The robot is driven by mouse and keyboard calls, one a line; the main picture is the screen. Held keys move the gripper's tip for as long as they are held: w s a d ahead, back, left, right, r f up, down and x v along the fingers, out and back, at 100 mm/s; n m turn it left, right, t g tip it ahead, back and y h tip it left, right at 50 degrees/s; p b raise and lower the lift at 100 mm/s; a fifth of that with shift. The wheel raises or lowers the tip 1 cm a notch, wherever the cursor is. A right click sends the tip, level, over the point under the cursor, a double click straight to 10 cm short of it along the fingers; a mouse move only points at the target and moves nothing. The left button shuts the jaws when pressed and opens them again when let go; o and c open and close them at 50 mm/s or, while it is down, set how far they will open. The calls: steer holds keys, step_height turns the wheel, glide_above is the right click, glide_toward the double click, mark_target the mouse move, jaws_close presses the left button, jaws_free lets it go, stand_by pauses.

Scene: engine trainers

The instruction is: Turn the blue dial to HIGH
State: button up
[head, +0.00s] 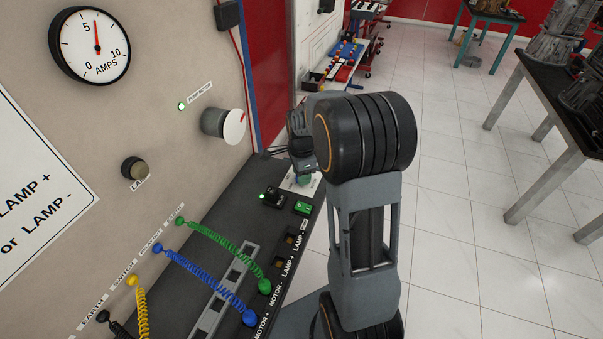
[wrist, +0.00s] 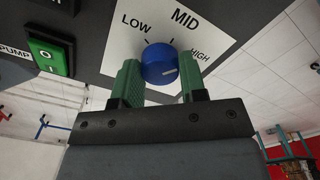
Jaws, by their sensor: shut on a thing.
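The blue dial (wrist: 159,62) sits on a white plate (wrist: 122,45) marked LOW, MID and HIGH in the wrist view. A pale pointer line on the dial's face points right, toward the HIGH side; whether it lines up exactly with the HIGH tick is hard to tell. My gripper (wrist: 160,78) has its green fingers on both sides of the dial and is shut on it. In the head view my gripper (head: 302,150) is over the white plate (head: 298,186) at the far end of the black bench panel, and my arm and gripper largely hide the dial.
A green PUMP switch (wrist: 48,56) is beside the plate; it also shows in the head view (head: 302,208). A black switch (head: 272,197) stands close by. Coiled green (head: 225,250) and blue (head: 205,280) cables cross the panel. Open tiled floor (head: 460,200) lies to the right.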

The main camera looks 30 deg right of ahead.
steer(key=shift+m, duration=2.2)
steer(key=o, duration=0.9)
steer(key=shift+r, duration=0.15)
step_height(320, 180, up, 14)
steer(key=shift+f, duration=0.2)
